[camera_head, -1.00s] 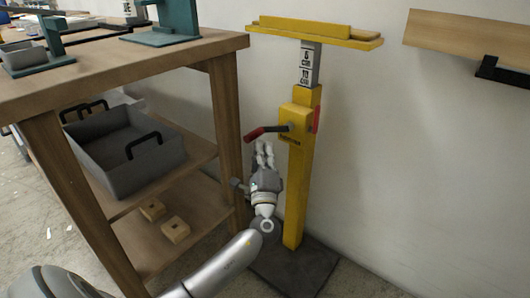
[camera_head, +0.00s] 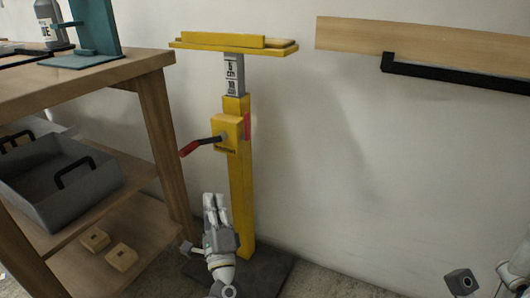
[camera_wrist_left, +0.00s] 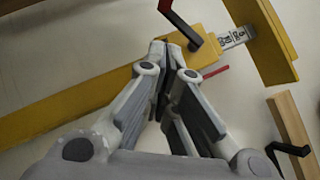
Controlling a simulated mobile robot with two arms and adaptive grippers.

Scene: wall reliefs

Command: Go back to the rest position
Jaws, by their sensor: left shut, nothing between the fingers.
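My left gripper (camera_head: 214,200) points up the picture in front of the lower part of the yellow stand (camera_head: 239,185). Its fingers are together and empty. In the left wrist view, the left gripper's fingertips (camera_wrist_left: 172,45) meet in front of the stand's yellow post (camera_wrist_left: 75,98), near the red-ended crank (camera_wrist_left: 180,18). I cannot tell the exact gap to the post. Part of my right arm and gripper (camera_head: 512,270) shows at the lower right corner, cut off by the picture edge. Its fingers cannot be made out.
The yellow stand has a flat top, a crank with a red handle (camera_head: 189,148) and a dark base (camera_head: 266,272). A wooden workbench (camera_head: 100,78) with a grey bin (camera_head: 95,195) stands left. A wooden board (camera_head: 345,36) with a black bracket (camera_head: 450,75) is on the wall. Floor between is clear.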

